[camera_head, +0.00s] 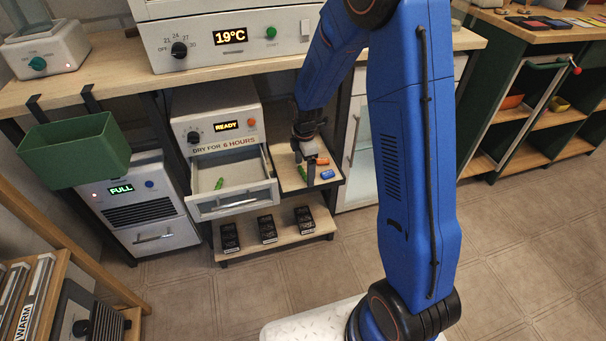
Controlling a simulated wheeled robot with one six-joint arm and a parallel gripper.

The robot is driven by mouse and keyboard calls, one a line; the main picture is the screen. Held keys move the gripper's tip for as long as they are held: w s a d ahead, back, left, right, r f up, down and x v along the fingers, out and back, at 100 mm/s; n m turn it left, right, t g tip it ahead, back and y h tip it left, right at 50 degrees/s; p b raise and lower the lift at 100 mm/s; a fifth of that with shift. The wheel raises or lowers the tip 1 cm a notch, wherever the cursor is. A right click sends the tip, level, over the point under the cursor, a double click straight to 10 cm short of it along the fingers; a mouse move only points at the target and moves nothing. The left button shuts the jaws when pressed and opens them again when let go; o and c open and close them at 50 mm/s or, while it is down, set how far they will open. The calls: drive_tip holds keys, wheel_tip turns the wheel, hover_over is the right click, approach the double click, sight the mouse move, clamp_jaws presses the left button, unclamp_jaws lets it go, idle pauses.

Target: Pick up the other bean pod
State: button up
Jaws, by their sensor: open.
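One green bean pod (219,184) lies in the open white drawer (236,201) of the dryer. Another small green pod (302,173) lies on the wooden side shelf (291,184), to the right of the drawer. My gripper (304,168) points down over this shelf, open, with its fingers around or just above the green pod there. I cannot tell whether the fingers touch it. The fingers partly hide the shelf behind them.
An orange piece (322,161) and a blue piece (327,174) lie close to the right of my gripper on the shelf. The dryer (216,124) reads READY. Black packets (267,229) stand on the lower shelf. A green bin (75,150) hangs at left.

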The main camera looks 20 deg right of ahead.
drive_tip(key=c, duration=1.1)
drive_tip(key=shift+r, duration=0.1)
